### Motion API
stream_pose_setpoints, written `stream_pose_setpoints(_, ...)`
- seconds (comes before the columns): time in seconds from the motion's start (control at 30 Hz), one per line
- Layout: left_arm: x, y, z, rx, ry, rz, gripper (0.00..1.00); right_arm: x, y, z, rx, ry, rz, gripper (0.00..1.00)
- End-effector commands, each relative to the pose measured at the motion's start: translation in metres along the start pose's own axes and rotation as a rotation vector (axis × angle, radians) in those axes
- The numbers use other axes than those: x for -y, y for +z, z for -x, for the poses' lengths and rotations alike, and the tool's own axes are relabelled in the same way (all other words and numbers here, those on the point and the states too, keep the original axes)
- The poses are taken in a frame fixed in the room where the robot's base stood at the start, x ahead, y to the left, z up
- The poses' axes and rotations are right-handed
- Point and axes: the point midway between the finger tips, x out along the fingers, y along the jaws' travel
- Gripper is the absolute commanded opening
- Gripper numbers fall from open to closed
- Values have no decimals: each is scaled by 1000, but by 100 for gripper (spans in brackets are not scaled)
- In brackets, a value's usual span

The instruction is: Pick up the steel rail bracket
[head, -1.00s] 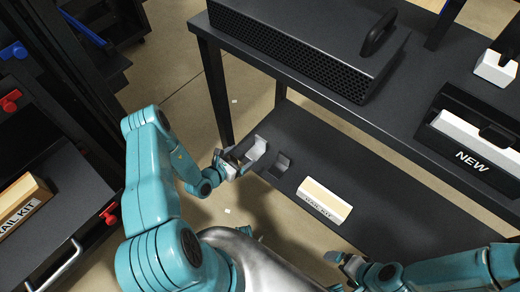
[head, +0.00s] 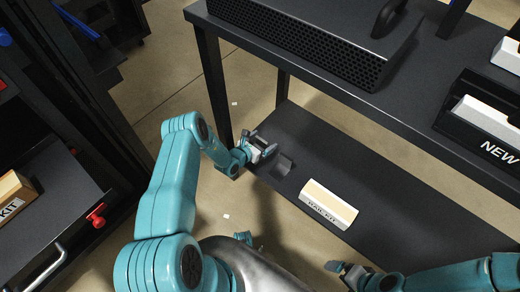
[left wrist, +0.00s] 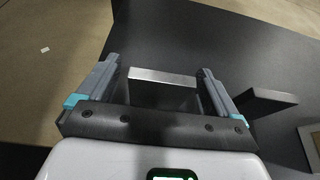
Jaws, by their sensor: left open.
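The steel rail bracket, a light grey angled piece, stands on the dark lower shelf. In the left wrist view its bright top edge (left wrist: 162,77) lies between the two fingers of my left gripper (left wrist: 157,72), with a gap on each side. In the head view my left gripper (head: 262,147) is open over the bracket (head: 269,150) and hides most of it. My right gripper (head: 346,268) is low in the head view, away from the bracket; its finger opening is not clear.
A dark grey bracket (head: 283,164) stands close to the right; it also shows in the left wrist view (left wrist: 264,101). A rail kit box (head: 328,204) lies farther along the lower shelf (head: 390,232). The upper tabletop (head: 428,75) overhangs behind, with a table leg (head: 214,90) near my left arm.

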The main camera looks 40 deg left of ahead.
Motion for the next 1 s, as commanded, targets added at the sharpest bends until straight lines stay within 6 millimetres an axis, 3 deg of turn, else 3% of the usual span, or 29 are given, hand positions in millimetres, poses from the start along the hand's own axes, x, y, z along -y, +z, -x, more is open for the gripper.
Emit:
stream_pose_setpoints(0.2,0,0,-1,-1,0,0,94,0,0,0,0,0,0,100)
stream_pose_setpoints(0.27,0,0,-1,-1,-1,0,77,0,0,0,0,0,0,100)
stream_pose_setpoints(0.4,0,0,-1,-1,-1,0,33,0,0,0,0,0,0,100)
stream_pose_setpoints(0.77,0,6,1,1,-1,-1,33,1,0,3,0,0,0,100)
stream_pose_setpoints(1.0,0,44,16,2,-1,-2,33,7,0,20,0,0,0,100)
